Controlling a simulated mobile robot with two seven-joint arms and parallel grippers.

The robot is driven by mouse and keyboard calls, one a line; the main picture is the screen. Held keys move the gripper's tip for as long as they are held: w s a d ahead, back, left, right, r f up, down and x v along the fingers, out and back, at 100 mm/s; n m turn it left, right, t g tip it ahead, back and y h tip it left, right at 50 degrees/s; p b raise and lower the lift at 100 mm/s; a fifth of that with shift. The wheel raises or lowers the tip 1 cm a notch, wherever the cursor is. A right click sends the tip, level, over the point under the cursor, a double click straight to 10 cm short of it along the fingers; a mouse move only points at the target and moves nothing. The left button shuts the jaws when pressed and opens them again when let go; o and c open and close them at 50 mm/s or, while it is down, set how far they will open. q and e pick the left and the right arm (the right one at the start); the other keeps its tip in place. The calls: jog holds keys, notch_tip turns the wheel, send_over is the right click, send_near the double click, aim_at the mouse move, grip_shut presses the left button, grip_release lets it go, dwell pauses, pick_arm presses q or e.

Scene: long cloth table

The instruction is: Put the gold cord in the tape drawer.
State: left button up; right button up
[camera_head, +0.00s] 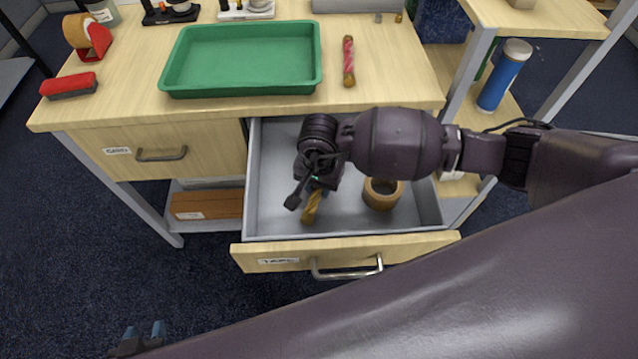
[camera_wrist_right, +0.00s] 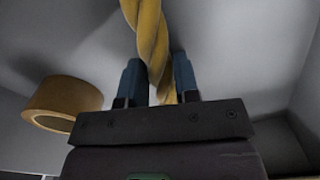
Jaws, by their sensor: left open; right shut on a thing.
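The tape drawer (camera_head: 349,251) is pulled open below the tabletop, with a label and a metal handle on its front. My right gripper (camera_head: 315,186) is inside the drawer's outline and points down. It is shut on the gold cord (camera_head: 312,208), a twisted golden piece that also shows between the blue fingers in the right wrist view (camera_wrist_right: 150,42). The cord is over the drawer's grey floor; I cannot tell whether it touches it. My left gripper (camera_head: 144,332) is open and empty at the bottom left, away from the drawer, partly cut off by my arm.
A tan tape roll (camera_head: 382,194) lies in the drawer, right of the cord; it also shows in the right wrist view (camera_wrist_right: 62,103). A green tray (camera_head: 243,91) and a red-wrapped cord (camera_head: 348,60) are on the table (camera_head: 420,82). A closed drawer (camera_head: 155,150) is to the left.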

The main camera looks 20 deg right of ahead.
jog(key=shift+f, duration=0.15)
jog(key=o, duration=1)
jog(key=shift+r, duration=0.35)
notch_tip(320, 180, up, 12)
jog(key=shift+f+p, duration=0.2)
jog(key=shift+p, duration=0.65)
